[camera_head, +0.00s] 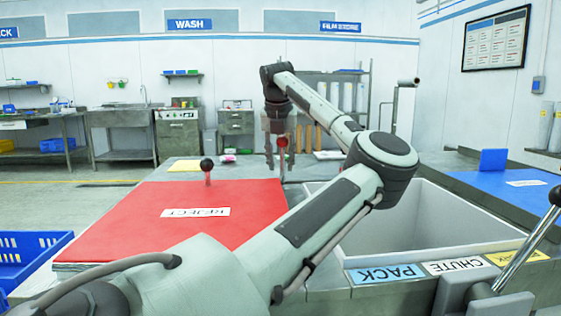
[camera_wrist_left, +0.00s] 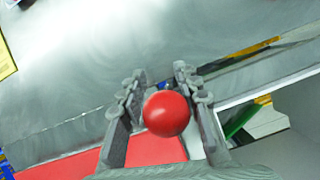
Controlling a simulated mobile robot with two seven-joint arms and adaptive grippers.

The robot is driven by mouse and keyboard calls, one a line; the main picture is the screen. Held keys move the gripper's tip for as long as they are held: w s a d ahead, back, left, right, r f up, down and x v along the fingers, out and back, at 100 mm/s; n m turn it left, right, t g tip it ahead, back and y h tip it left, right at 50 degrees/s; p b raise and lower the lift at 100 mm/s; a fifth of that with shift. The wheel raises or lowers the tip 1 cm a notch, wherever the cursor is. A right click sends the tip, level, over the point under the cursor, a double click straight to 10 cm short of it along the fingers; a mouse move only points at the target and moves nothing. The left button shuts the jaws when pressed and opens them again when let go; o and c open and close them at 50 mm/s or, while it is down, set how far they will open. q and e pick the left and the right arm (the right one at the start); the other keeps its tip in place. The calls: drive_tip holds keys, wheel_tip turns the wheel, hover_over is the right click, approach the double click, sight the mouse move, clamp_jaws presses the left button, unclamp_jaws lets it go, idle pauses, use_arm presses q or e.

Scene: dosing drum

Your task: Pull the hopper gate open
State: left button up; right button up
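A red ball knob (camera_head: 282,143) stands on a thin stem at the far edge of the work surface, beyond the red panel. Which part it belongs to is not clear. My left gripper (camera_head: 278,150) points down around the knob. In the left wrist view the red ball (camera_wrist_left: 166,113) sits between the two fingers (camera_wrist_left: 160,85), which look spread, with a small gap on the left side. Contact on the right side cannot be told. The hopper gate itself cannot be made out. My right gripper is in neither view.
A white-walled chute opening (camera_head: 440,225) lies to the right. A chrome lever (camera_head: 530,245) rises at the right edge. A blue crate (camera_head: 30,255) is at lower left.

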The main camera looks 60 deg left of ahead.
sight(280, 139)
use_arm(q)
drive_tip(key=v, duration=1.2)
idle(0.9)
